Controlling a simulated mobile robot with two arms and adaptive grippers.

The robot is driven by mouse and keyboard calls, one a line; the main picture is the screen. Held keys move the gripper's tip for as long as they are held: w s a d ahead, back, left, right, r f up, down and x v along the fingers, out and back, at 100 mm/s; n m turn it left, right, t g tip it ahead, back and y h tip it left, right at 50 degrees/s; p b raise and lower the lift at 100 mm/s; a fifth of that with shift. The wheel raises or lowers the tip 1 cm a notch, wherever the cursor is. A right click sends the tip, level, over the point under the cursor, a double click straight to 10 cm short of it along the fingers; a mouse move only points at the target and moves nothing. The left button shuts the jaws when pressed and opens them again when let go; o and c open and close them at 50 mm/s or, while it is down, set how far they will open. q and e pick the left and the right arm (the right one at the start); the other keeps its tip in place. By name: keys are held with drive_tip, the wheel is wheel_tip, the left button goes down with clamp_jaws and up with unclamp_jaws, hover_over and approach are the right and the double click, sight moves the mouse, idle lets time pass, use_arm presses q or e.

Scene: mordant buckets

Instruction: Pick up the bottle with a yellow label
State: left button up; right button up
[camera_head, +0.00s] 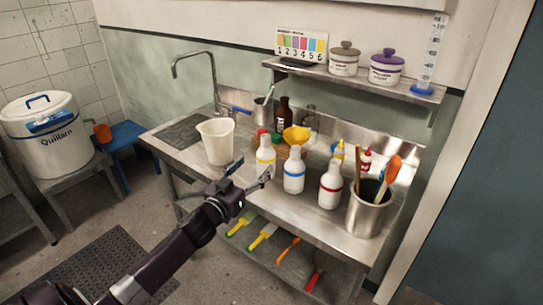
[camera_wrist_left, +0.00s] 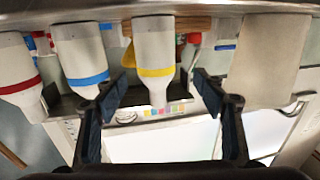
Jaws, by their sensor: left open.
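The white bottle with a yellow label (camera_head: 265,157) stands upright on the steel counter (camera_head: 240,172), leftmost of three similar white bottles. In the left wrist view, which is upside down, the yellow-label bottle (camera_wrist_left: 154,42) shows between the fingers, a little beyond their tips. My left gripper (camera_head: 249,174) is open and empty, just in front of this bottle; its fingers (camera_wrist_left: 160,82) point towards it. I cannot tell any contact. The blue-label bottle (camera_head: 294,171) and the red-label bottle (camera_head: 330,187) stand to its right. My right gripper is not in view.
A white bucket (camera_head: 217,142) stands left of the yellow-label bottle. A yellow funnel (camera_head: 296,136) and a brown bottle (camera_head: 283,116) are behind. A steel pot with utensils (camera_head: 368,212) stands at the right. A shelf (camera_head: 345,79) hangs above.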

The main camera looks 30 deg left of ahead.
sight(261, 163)
use_arm(q)
drive_tip(key=shift+w+r, duration=0.1)
drive_tip(key=shift+w, duration=1)
drive_tip(key=w, duration=0.2)
drive_tip(key=w+p, duration=0.1)
drive_tip(key=w, duration=0.1)
drive_tip(key=shift+w+f, duration=0.1)
drive_tip(key=shift+f, duration=0.25)
drive_tip(key=shift+w, duration=0.15)
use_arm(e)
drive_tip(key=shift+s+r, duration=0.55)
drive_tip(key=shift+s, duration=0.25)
use_arm(q)
drive_tip(key=shift+c, duration=0.4)
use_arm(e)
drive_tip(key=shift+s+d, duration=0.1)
use_arm(q)
drive_tip(key=c, duration=1.2)
drive_tip(key=shift+c, duration=1)
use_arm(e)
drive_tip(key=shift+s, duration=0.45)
